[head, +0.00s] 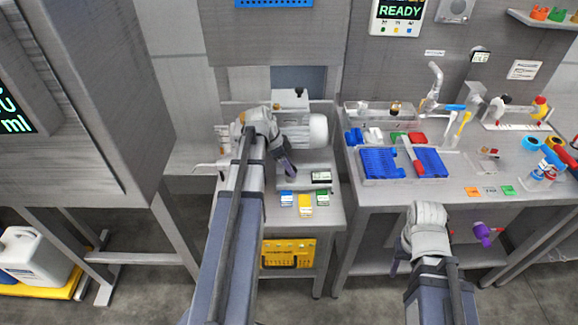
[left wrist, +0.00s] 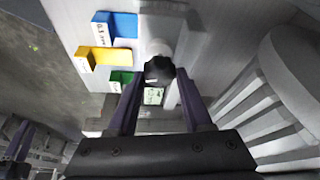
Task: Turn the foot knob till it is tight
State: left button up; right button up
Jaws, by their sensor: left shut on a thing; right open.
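The foot knob (left wrist: 158,70) is a small black knob at the end of a pale stem on the white device, seen in the left wrist view. My left gripper (left wrist: 157,88) has its two dark fingers on either side of it and is shut on it. In the head view my left gripper (head: 291,172) reaches down at the front of the device (head: 318,130), and the knob is hidden there. Whether the knob is tight cannot be seen. My right gripper (head: 399,262) is open, low in front of the right bench, apart from the device.
Blue (head: 287,199), yellow (head: 305,205) and green (head: 323,198) tabs lie at the bench's front edge. A small display (head: 321,176) is on the device's base. The right bench (head: 400,196) holds blue racks (head: 380,163). A yellow crate (head: 289,252) stands below.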

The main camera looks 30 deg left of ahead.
pick_arm(q)
grip_shut()
jog(key=shift+n, duration=0.3)
